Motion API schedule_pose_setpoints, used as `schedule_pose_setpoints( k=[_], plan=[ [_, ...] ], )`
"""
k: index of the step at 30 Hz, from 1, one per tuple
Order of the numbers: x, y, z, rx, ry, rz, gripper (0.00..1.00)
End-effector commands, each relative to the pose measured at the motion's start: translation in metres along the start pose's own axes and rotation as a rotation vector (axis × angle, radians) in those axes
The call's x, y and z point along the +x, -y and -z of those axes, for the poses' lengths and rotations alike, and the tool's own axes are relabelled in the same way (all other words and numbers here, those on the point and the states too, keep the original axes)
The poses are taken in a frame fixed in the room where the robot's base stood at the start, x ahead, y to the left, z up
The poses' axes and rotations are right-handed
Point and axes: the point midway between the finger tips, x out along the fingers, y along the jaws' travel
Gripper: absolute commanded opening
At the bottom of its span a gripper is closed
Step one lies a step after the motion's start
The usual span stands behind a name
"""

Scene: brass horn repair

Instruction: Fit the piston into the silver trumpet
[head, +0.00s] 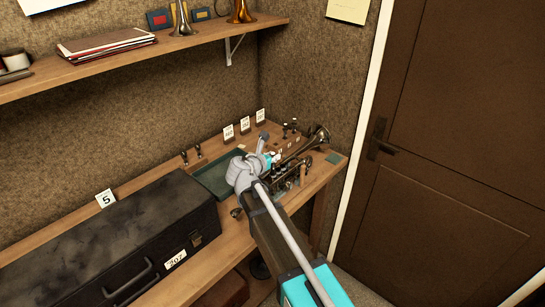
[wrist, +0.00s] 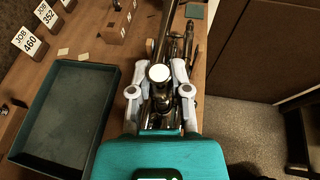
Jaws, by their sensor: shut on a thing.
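The silver trumpet (head: 318,137) lies at the right end of the bench, its bell pointing right. In the wrist view its dark, shiny tubing (wrist: 172,22) runs ahead of and beneath my gripper. My gripper (wrist: 160,82) is over the trumpet's valve area, its two pale fingers closed on either side of the piston (wrist: 159,73). The piston shows a round white top; its lower part is hidden, so I cannot tell whether it is inside a valve casing. In the head view my gripper (head: 277,158) is small and partly covered by my arm.
A green tray (wrist: 58,115) lies left of my gripper. A wooden block (wrist: 117,24) and job cards (wrist: 29,42) stand behind it. A black case (head: 110,245) fills the bench's left part. A shelf (head: 130,52) hangs above; the bench's right edge drops to the floor.

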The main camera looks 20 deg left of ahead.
Motion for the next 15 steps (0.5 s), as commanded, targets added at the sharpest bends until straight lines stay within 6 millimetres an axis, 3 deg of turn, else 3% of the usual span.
schedule_pose_setpoints(
  k=[15],
  plan=[
    [0.0033, 0.0, 0.0095, 0.0, 0.0, 0.0, 0.0]
  ],
)
